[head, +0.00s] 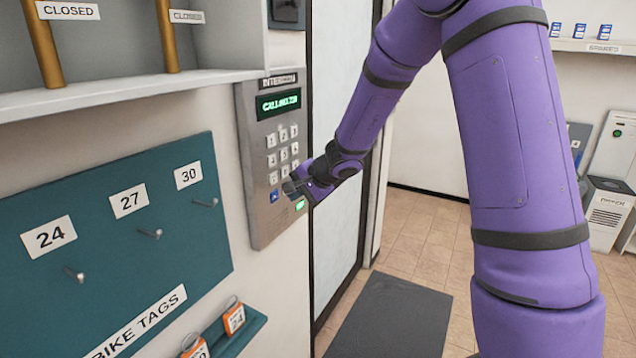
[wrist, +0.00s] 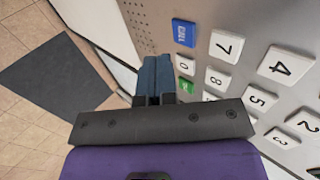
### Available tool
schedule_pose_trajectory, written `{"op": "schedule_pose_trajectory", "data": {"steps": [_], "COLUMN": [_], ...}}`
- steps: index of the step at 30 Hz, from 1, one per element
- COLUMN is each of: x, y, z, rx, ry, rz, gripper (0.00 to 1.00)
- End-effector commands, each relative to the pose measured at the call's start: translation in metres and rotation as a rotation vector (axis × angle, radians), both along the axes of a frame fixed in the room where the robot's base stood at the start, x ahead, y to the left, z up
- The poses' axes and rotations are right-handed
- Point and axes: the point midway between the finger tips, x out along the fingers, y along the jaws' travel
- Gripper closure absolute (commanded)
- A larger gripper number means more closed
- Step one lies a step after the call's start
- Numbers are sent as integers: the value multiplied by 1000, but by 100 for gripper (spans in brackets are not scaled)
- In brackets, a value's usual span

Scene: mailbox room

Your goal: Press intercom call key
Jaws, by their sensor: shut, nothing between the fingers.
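The intercom (head: 256,176) is a grey panel on the wall with white number keys and a dark display (head: 279,105) lit with green text that starts with "CALL"; the rest is hard to read. The blue call key (head: 274,196) is at the lower left of the keypad and shows as a blue key marked CALL (wrist: 184,32) in the wrist view. My gripper (head: 289,188) is shut and empty in front of the lower keypad, just right of the blue key. In the wrist view its fingertips (wrist: 154,64) are left of and below that key, apart from it in the picture.
A green key (wrist: 185,88) lies close to the fingers. A teal bike-tag board (head: 110,235) with hooks is left of the intercom, with orange tags on a ledge below. A shelf (head: 130,90) juts out above. A dark mat (head: 392,315) lies on the tiled floor.

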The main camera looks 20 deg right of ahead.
Motion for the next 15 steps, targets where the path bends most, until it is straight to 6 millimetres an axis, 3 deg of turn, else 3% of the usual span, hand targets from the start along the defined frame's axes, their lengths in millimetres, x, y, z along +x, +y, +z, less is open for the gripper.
{"op": "schedule_pose_trajectory", "data": {"steps": [9,15], "x": [-30,-43], "y": [-23,-33], "z": [36,49], "rx": [-2,-2], "ry": [-3,0], "rz": [-2,-2], "gripper": [100,100]}}
